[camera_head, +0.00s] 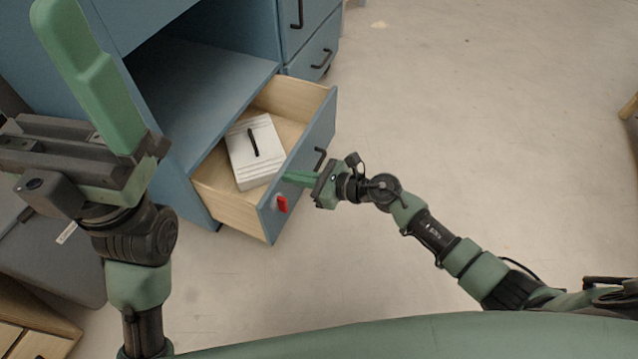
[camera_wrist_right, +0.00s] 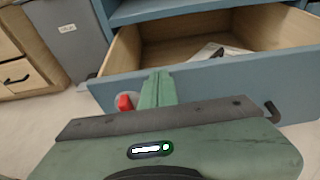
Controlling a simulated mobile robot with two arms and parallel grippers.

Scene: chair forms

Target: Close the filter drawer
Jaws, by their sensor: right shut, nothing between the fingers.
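The filter drawer (camera_head: 318,135) is pulled out of the blue cabinet. It has pale wood sides, a blue front and a black handle (camera_head: 320,158). Its blue front also shows in the right wrist view (camera_wrist_right: 225,88). A white box-like object (camera_head: 262,166) with a black bar on top lies inside. My right gripper (camera_head: 286,177) is shut and empty, with its green fingertips at the outside of the drawer front, left of the handle. I cannot tell whether they touch it. My left gripper (camera_head: 85,60) is raised at the left, away from the drawer; its jaw opening cannot be made out.
A red tag (camera_head: 282,204) sits on the drawer front, close to my right fingers. The blue cabinet (camera_head: 190,85) has an open space above the drawer. More blue drawers (camera_head: 312,55) stand behind. The floor (camera_head: 480,130) at the right is clear.

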